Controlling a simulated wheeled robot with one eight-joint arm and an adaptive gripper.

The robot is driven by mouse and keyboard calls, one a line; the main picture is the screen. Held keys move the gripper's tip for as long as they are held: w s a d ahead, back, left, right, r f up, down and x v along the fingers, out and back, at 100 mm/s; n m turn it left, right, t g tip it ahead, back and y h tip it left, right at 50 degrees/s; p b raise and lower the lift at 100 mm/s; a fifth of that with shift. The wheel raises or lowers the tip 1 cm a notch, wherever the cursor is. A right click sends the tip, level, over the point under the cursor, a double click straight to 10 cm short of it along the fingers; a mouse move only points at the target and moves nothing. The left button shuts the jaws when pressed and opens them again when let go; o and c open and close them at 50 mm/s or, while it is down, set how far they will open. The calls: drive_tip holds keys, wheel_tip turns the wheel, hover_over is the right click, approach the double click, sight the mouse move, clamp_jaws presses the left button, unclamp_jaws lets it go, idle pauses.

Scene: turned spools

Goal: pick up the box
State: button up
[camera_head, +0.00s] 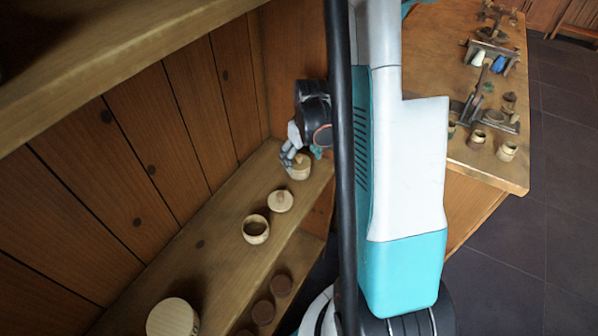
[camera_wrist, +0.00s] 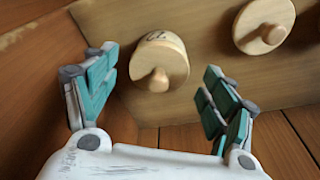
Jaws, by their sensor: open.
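The box is a small round pale-wood container with a knobbed lid. It stands on the shelf (camera_head: 225,262) near its far end, and the box (camera_head: 302,173) is partly covered by my gripper (camera_head: 291,152) in the head view. In the wrist view the box (camera_wrist: 166,50) shows its knob facing me and dark marks on its side. My gripper (camera_wrist: 160,64) is open, with one teal-padded finger to each side of the box and gaps between. Nothing is held.
A loose knobbed lid (camera_head: 280,201) lies beside the box; it also shows in the wrist view (camera_wrist: 258,20). An open round bowl (camera_head: 256,230) and a larger pale cylinder (camera_head: 172,318) stand further along. A plank wall (camera_head: 130,150) backs the shelf. A workbench (camera_head: 430,75) stands right.

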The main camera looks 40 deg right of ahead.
sight(299, 162)
drive_tip(key=f+b, duration=0.1)
drive_tip(key=f, duration=0.1)
drive_tip(key=w+f+b, duration=0.1)
drive_tip(key=f, duration=0.2)
drive_tip(key=shift+w+f, duration=0.1)
drive_tip(key=shift+w, duration=0.05)
drive_tip(key=c, duration=1)
